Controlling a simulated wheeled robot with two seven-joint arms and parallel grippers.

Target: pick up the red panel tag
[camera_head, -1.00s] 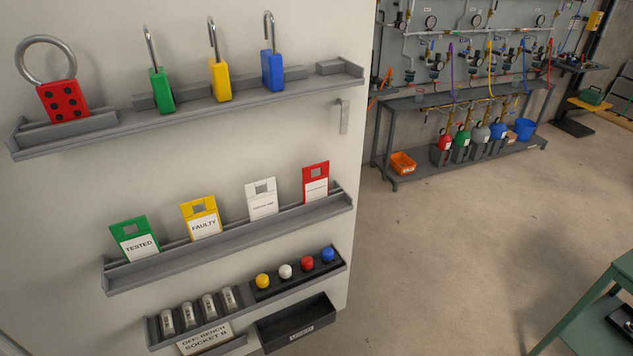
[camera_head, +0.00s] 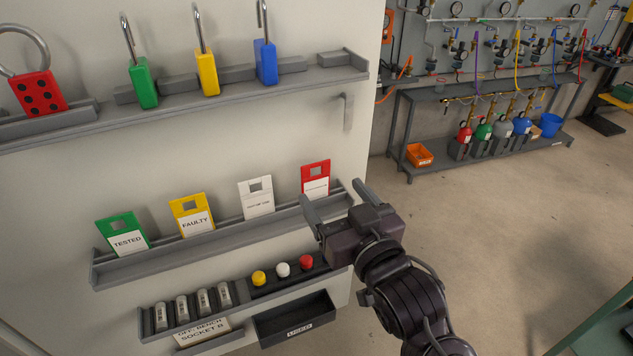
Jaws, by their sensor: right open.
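The red panel tag (camera_head: 316,178) stands upright at the right end of the middle grey shelf, with a square hole at its top and a white label below. To its left on the same shelf (camera_head: 150,267) stand a white tag (camera_head: 256,197), a yellow FAULTY tag (camera_head: 192,216) and a green TESTED tag (camera_head: 123,234). My right gripper (camera_head: 335,197) is open and empty. Its fingers show just below and to the right of the red tag, one to each side, in front of the shelf's right end. No contact with the tag is visible. My left gripper is not in view.
The upper shelf (camera_head: 200,105) holds green, yellow and blue padlocks and a red hasp (camera_head: 38,93). Below are yellow, white and red knobs (camera_head: 282,269) and a black bin (camera_head: 297,322). Open floor (camera_head: 480,230) lies right of the panel.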

